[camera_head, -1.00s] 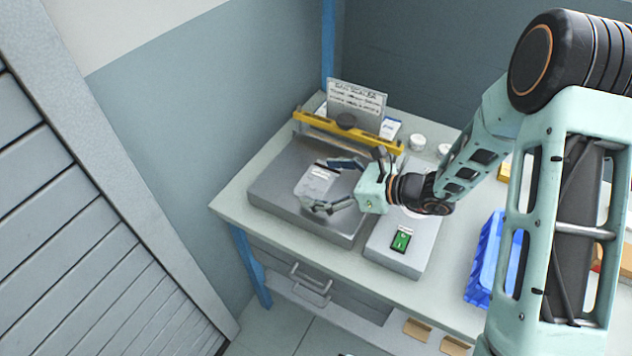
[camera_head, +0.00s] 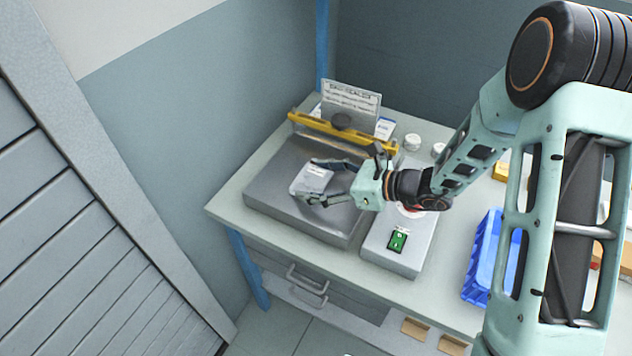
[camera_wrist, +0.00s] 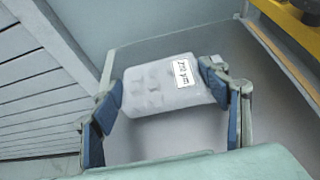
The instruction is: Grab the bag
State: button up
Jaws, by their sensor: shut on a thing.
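The bag (camera_head: 312,178) is a small, pale grey-white pouch with a white label carrying dark print. In the wrist view the bag (camera_wrist: 160,92) lies between the two fingers, with its label at the upper right. My gripper (camera_head: 325,182) is shut on the bag, one finger at each side of it. The bag is over the grey metal plate of the sealer (camera_head: 285,205). I cannot tell whether its underside touches the plate.
A yellow bar (camera_head: 345,132) with a black knob runs along the back of the sealer, before a printed sign (camera_head: 352,98). A control box with a green switch (camera_head: 397,240) stands to the right. A blue bin (camera_head: 482,260) and white jars (camera_head: 412,142) are further right.

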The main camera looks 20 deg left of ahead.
jog(key=s+r, duration=0.1)
jog(key=r, duration=0.1)
jog(key=s+d+r, duration=0.1)
jog(key=r, duration=0.2)
jog(key=s+r, duration=0.2)
jog(key=shift+d+r, duration=0.3)
jog(key=shift+d, duration=0.1)
jog(key=s+d+r+b, duration=0.3)
jog(key=s+r+b, duration=0.1)
jog(key=s, duration=0.4)
jog(key=shift+s+d+r+b, duration=0.15)
jog(key=shift+s+d+b, duration=0.2)
jog(key=shift+b, duration=0.5)
